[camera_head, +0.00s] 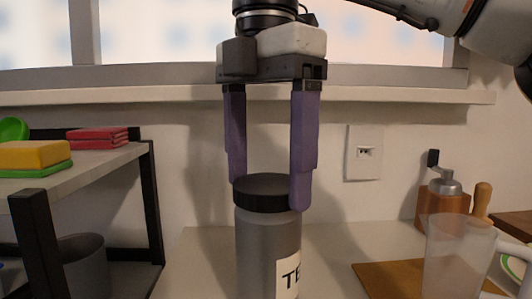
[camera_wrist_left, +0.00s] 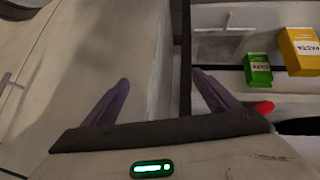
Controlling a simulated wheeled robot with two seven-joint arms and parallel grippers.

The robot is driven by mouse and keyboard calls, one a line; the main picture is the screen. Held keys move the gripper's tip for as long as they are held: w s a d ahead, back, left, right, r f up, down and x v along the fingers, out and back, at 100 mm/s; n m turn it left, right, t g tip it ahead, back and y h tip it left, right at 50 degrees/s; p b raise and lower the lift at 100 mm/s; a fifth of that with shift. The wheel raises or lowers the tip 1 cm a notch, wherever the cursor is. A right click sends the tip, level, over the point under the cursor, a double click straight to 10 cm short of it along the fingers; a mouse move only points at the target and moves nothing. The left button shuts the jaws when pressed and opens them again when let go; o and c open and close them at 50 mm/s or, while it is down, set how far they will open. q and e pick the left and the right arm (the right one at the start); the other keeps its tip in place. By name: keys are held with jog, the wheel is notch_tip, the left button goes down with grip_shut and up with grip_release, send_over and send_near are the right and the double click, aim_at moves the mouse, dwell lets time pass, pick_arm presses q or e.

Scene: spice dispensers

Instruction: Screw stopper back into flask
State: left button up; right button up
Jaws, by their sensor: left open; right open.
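A grey flask (camera_head: 267,240) stands upright on the counter, with a white label reading "TE" and the rest cut off. A black stopper (camera_head: 262,188) sits on its top; I cannot tell whether it is screwed in. My right gripper (camera_head: 268,192) comes down from above, open, with its purple fingers on either side of the stopper. The right finger overlaps the stopper's edge; contact is unclear. My left gripper (camera_wrist_left: 160,78) shows in the left wrist view, open and empty, away from the flask. It is out of the head view.
A shelf rack (camera_head: 100,165) with sponges stands left. A socket (camera_head: 364,152) is on the wall. A grinder (camera_head: 440,198), a wooden board (camera_head: 385,280) and a clear pitcher (camera_head: 455,260) stand right. The left wrist view shows a green box (camera_wrist_left: 258,70) and a pasta box (camera_wrist_left: 299,50).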

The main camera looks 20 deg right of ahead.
jog(key=n+p, duration=0.1)
jog(key=n, duration=0.2)
jog(key=n+p, duration=0.2)
jog(key=n, duration=0.1)
jog(key=shift+s+a+r, duration=0.1)
jog(key=shift+r, duration=0.05)
jog(key=n+p, duration=0.3)
jog(key=n, duration=0.1)
jog(key=shift+n, duration=0.3)
jog(key=shift+s+n, duration=0.1)
jog(key=shift+n, duration=0.7)
